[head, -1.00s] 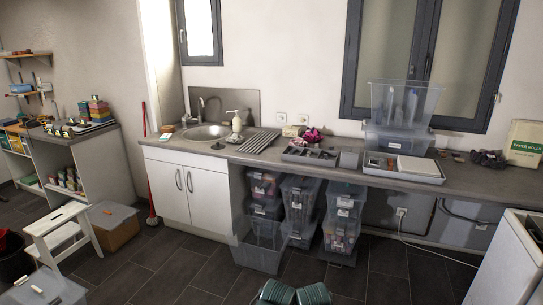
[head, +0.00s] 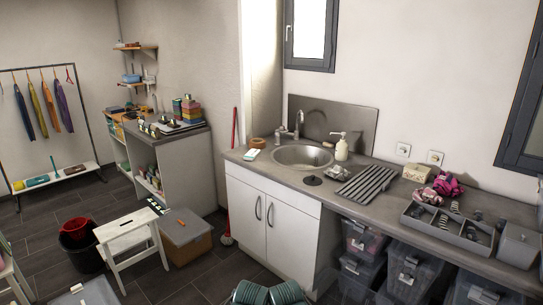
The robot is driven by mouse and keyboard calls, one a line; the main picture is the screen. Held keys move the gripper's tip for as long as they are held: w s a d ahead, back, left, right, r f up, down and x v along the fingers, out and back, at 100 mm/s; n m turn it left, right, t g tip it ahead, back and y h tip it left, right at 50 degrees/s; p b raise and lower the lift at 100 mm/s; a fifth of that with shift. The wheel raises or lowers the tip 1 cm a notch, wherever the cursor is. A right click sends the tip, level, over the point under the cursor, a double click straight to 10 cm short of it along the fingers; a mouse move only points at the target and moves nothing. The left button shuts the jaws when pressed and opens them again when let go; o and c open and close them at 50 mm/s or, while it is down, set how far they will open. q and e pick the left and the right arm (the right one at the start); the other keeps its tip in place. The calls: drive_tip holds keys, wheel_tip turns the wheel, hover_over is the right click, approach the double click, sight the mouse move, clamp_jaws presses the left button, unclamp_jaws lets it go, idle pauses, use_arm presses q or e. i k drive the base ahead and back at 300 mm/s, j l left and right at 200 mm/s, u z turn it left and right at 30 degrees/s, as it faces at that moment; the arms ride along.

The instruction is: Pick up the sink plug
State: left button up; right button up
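The sink plug (head: 313,180) looks like a small flat black disc with a small raised middle. It lies on the grey countertop (head: 290,183), just in front of the steel sink (head: 302,157) and left of the ribbed drainer mat. Nothing covers it. Neither of my grippers shows in the head view. Only two rounded teal-grey parts, which seem to be mine, show at the bottom edge, well below the counter.
A grey ribbed drainer mat (head: 366,185), a crumpled cloth (head: 337,171) and a soap bottle (head: 341,147) are near the plug. A white step stool (head: 128,233) and a lidded box (head: 186,240) stand on the floor at left. Clear floor lies before the white cabinet.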

sight(311, 181)
drive_tip(key=i+u, duration=0.4)
drive_tip(key=i, duration=0.65)
drive_tip(key=i+j+z, duration=0.2)
drive_tip(key=i+z, duration=0.15)
drive_tip(key=i, duration=0.2)
drive_tip(key=i+j+z, duration=0.4)
drive_tip(key=i, duration=0.15)
